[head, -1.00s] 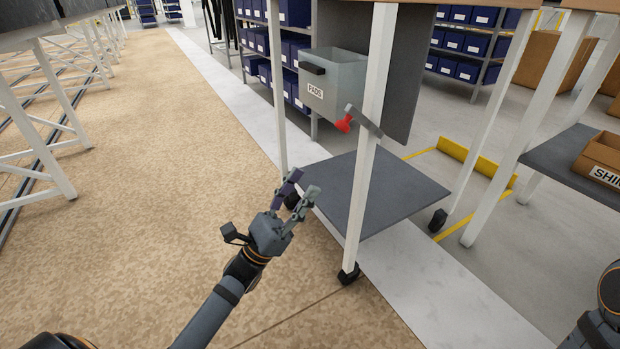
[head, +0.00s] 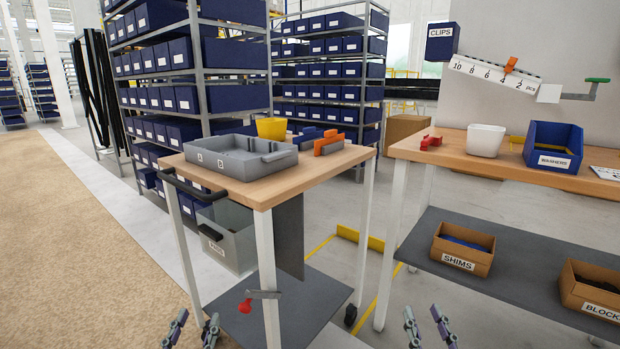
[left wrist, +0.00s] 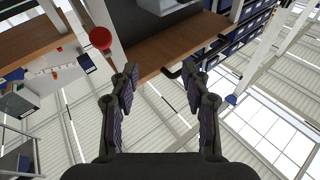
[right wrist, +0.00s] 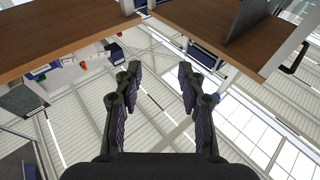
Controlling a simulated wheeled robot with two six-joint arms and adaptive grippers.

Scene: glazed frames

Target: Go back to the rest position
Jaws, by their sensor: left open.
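My left gripper (head: 192,330) shows at the bottom edge of the head view, in front of the wheeled cart. It is open and empty; its spread fingers (left wrist: 160,95) also show in the left wrist view with nothing between them. My right gripper (head: 428,328) is at the bottom edge, right of the left one and in front of the workbench. Its fingers (right wrist: 160,92) are spread and empty in the right wrist view. Both wrist views look upward past the table undersides to the ceiling. The arms behind the grippers are out of the head view.
The cart (head: 262,188) holds a grey two-part tray (head: 240,172). A red knob (head: 245,305) sits on its leg near the left gripper. The workbench (head: 520,170) stands at right, with a SHIMS box (head: 462,262) on its lower shelf. Open floor lies at left (head: 60,240).

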